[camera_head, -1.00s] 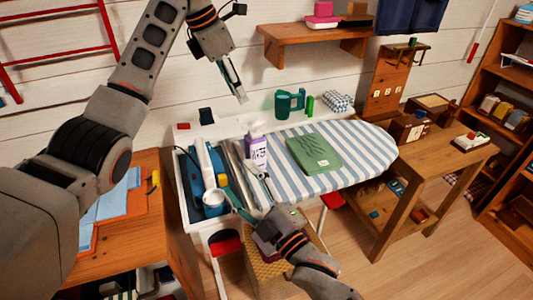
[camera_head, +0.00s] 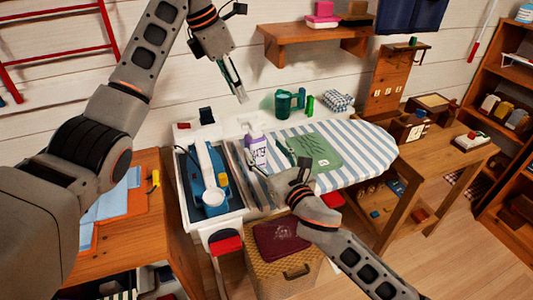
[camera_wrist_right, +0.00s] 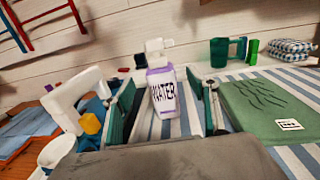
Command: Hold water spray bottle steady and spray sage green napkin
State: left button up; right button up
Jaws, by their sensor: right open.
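The water spray bottle (camera_head: 257,152) is purple and white with a "WATER" label. It stands upright at the left end of the striped ironing board. In the right wrist view the bottle (camera_wrist_right: 163,92) appears between the fingers, its white spray head at the top. My right gripper (camera_head: 268,165) is open in front of the bottle; I cannot tell whether a finger touches it. The sage green napkin (camera_head: 314,153) lies flat on the board to the right of the bottle, partly hidden by my right gripper. My left gripper (camera_head: 238,90) hangs above and behind the board; its opening is unclear.
A white and blue iron (camera_head: 209,180) is in the tray left of the bottle. A green watering can (camera_head: 289,103) and folded checked cloth (camera_head: 339,100) stand behind the board. A wicker basket (camera_head: 270,276) is below. The board's right part (camera_head: 368,140) is clear.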

aim_at(259, 143)
jog(key=shift+x, duration=3.6)
jog(key=c, duration=1.4)
pick_arm(q)
grip_shut()
pick_arm(e)
jog(key=shift+c, duration=0.4)
jog(key=shift+f, duration=0.1)
